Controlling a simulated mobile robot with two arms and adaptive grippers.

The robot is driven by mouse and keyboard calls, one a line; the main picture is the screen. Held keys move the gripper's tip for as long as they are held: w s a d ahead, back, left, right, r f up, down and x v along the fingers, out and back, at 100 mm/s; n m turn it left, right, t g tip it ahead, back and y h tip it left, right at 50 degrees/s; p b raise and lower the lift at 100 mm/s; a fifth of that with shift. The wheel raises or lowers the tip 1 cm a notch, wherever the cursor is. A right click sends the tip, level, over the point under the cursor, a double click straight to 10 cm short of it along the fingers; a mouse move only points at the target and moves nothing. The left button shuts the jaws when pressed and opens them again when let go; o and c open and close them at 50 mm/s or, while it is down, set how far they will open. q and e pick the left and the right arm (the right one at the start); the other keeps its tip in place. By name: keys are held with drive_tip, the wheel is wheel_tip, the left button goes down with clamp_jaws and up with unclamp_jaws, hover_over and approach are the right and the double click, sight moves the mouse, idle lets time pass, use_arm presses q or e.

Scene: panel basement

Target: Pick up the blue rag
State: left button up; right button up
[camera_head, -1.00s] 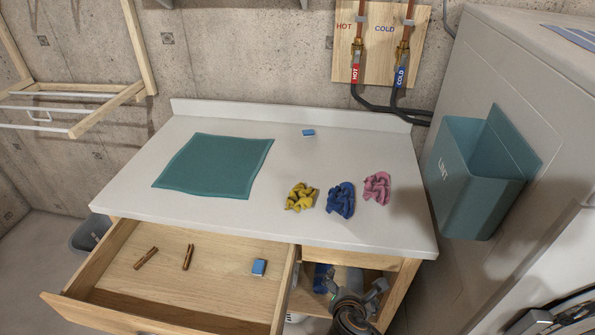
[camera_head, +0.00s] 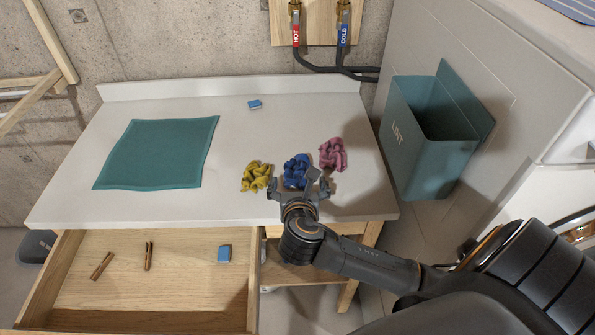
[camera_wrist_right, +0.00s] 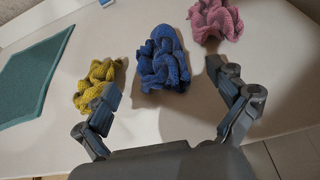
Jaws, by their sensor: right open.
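The blue rag (camera_head: 296,170) lies crumpled on the white countertop, between a yellow rag (camera_head: 256,177) and a pink rag (camera_head: 333,154). My right gripper (camera_head: 300,184) is at the counter's front edge, just in front of the blue rag. In the right wrist view the gripper (camera_wrist_right: 168,105) is open and empty, its fingers spread wide. The blue rag (camera_wrist_right: 162,60) shows ahead, between the fingers and beyond their tips. The yellow rag (camera_wrist_right: 98,85) is by the left finger, and the pink rag (camera_wrist_right: 215,18) is beyond the right finger. My left gripper is not in view.
A teal mat (camera_head: 158,153) lies on the counter's left side, and a small blue block (camera_head: 255,104) at the back. An open drawer (camera_head: 185,285) below holds brown pegs and another blue block (camera_head: 224,254). A teal lint bin (camera_head: 428,135) hangs at right.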

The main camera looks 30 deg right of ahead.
sight(297, 176)
drive_tip(key=x, duration=0.5)
drive_tip(key=shift+w+f, duration=0.1)
drive_tip(key=shift+w, duration=0.05)
drive_tip(key=c, duration=1.1)
